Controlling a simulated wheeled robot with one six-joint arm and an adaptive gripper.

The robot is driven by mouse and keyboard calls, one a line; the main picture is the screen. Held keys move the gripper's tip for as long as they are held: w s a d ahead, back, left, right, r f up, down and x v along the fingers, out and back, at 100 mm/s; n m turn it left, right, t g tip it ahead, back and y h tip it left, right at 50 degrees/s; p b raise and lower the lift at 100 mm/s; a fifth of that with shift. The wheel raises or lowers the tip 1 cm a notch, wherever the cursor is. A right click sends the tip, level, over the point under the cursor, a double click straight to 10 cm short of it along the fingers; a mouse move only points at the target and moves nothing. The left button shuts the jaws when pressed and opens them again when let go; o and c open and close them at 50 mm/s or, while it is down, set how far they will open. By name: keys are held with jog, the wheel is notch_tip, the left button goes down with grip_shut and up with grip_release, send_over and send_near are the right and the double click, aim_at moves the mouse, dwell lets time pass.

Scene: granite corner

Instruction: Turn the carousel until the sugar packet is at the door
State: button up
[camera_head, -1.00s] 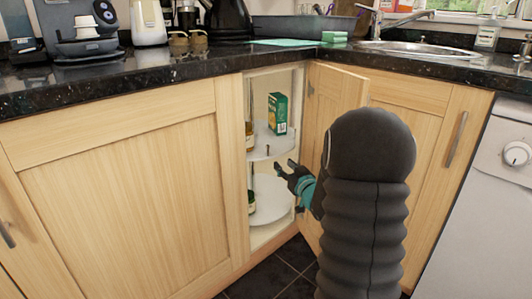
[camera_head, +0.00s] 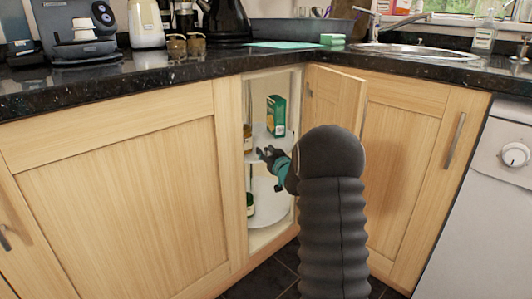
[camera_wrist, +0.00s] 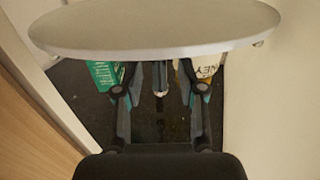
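The carousel in the open corner cupboard has a white upper shelf (camera_head: 284,143) and a white lower shelf (camera_head: 270,208). A green box (camera_head: 276,115) stands upright on the upper shelf; I cannot tell that it is the sugar packet, and no other packet shows clearly. My gripper (camera_head: 266,152) is at the front of the upper shelf. In the wrist view its fingers (camera_wrist: 160,88) are apart, with a small upright peg (camera_wrist: 160,78) between them and gaps on both sides. A white disc (camera_wrist: 155,28) crosses the top of that view. Contact cannot be told.
A jar (camera_head: 248,138) stands at the left of the upper shelf and a dark bottle (camera_head: 250,204) on the lower one. The cupboard door (camera_head: 335,97) stands open at the right, behind my arm. The wrist view shows a green pack (camera_wrist: 104,74) and a jar lettered "NEY" (camera_wrist: 206,66).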

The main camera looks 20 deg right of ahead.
jog(key=shift+w, duration=0.15)
jog(key=shift+c, duration=0.2)
grip_shut()
jog(key=shift+d, duration=0.1)
jog(key=d, duration=0.5)
jog(key=shift+w, duration=0.2)
jog(key=shift+a, duration=0.1)
jog(key=shift+o, duration=0.2)
grip_release()
